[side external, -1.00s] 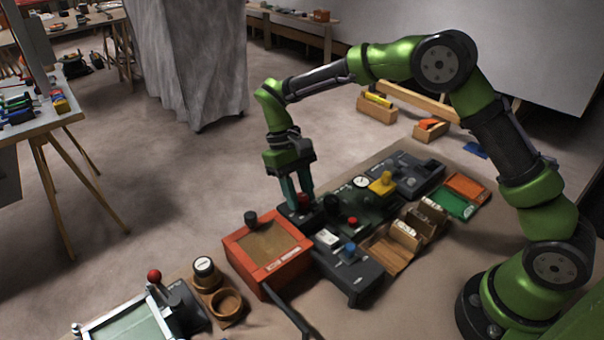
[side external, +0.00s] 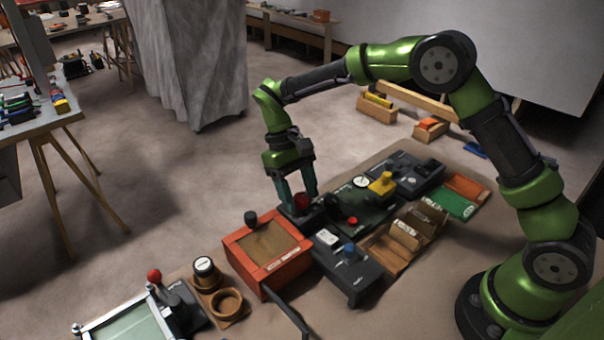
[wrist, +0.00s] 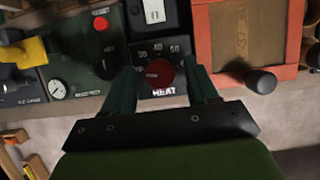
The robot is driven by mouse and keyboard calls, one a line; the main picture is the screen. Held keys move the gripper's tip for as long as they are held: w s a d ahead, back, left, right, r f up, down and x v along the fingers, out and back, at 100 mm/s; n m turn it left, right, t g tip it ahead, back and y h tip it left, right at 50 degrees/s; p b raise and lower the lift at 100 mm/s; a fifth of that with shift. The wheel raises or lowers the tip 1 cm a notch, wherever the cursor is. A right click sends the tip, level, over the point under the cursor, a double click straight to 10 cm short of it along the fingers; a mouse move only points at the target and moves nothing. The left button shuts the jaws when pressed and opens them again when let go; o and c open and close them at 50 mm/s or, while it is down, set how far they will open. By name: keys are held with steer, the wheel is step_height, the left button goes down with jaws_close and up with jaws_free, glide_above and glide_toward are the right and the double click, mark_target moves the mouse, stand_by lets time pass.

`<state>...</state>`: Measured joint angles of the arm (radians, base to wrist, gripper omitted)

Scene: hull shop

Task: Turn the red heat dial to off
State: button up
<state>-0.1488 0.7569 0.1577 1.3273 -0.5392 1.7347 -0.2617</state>
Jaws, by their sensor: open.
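The red heat dial (wrist: 159,73) sits on a dark panel marked "HEAT", with a numbered scale beside it in the wrist view. It also shows as a red knob (side external: 302,201) in the side view. My gripper (wrist: 163,82) is open, with one finger on each side of the dial. Whether the fingers touch the dial cannot be told. In the side view my gripper (side external: 298,200) points down over the panel. The dial's pointer mark and the off mark cannot be made out.
An orange-framed box (side external: 268,252) with a dark knob stands close beside the heat panel. A green panel (side external: 368,215) with a gauge and red button (wrist: 101,23) lies on the other side. A black knob (wrist: 107,67) is close to one finger. A grey unit (side external: 345,275) stands in front.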

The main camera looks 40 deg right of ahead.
steer(key=v, duration=1.2)
steer(key=shift+w, duration=0.15)
steer(key=s+d+r+m+t, duration=0.1)
steer(key=s+d+t, duration=0.2)
steer(key=s, duration=0.5)
steer(key=s+d+r+m+t+y, duration=0.1)
steer(key=s+d+r+t, duration=0.1)
steer(key=s, duration=0.5)
steer(key=s+d+r+m+t+y, duration=0.1)
steer(key=s+d+r+m+t, duration=0.1)
steer(key=s+d+t, duration=0.2)
steer(key=s+t, duration=0.2)
steer(key=s, duration=0.2)
steer(key=shift+s+d+t, duration=0.15)
steer(key=shift+s+t, duration=0.15)
